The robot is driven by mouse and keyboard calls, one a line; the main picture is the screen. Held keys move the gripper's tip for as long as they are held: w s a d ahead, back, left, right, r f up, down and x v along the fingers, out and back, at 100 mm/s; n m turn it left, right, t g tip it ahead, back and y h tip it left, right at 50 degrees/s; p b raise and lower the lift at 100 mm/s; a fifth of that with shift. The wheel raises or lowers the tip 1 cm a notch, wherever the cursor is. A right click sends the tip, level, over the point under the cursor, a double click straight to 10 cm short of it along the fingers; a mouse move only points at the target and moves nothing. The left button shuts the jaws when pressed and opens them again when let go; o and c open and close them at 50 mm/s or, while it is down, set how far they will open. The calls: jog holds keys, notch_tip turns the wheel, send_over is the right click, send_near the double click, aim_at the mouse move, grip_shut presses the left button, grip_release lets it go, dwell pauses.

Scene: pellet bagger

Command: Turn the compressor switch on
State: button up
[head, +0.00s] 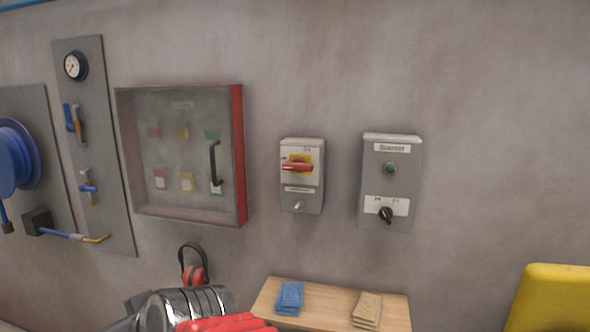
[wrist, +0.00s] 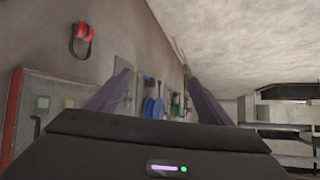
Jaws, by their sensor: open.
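Two grey switch boxes hang on the wall in the head view. The right box (head: 391,182) has a blurred name label, a dark green lamp (head: 390,168) and a black rotary knob (head: 386,214), which looks tilted toward the upper left. The left box (head: 302,176) has a red handle (head: 297,167) lying about level on a yellow plate. I cannot read which one is the compressor's. My gripper (wrist: 158,82) shows in the wrist view with its two fingers apart and nothing between them. Neither switch box is seen in the wrist view.
A red-framed glass cabinet (head: 238,155) hangs left of the boxes, with red ear defenders (head: 194,274) below it. A wooden shelf (head: 325,318) with blue and tan cloths sits below the boxes. A yellow object (head: 553,298) stands lower right. The wall before the boxes is clear.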

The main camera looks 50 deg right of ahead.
jog(key=shift+o, duration=1.1)
jog(key=w+d+r+m+t+h, duration=0.1)
jog(key=w+d+r+t+h, duration=0.1)
jog(key=w+d+r, duration=0.2)
jog(key=shift+d+r, duration=0.6)
jog(key=shift+d, duration=0.05)
jog(key=w+d+r+m+t+h, duration=0.2)
jog(key=d+r+m+h, duration=0.3)
jog(key=d, duration=0.6)
jog(key=m+g+h, duration=0.7)
jog(key=g+h, duration=0.1)
jog(key=h, duration=0.2)
send_near(297, 167)
jog(key=v, duration=0.5)
jog(key=shift+r, duration=0.1)
jog(key=shift+w+d, duration=0.15)
jog(key=shift+x, duration=6.8)
jog(key=shift+c, duration=0.7)
jog(key=c, duration=0.9)
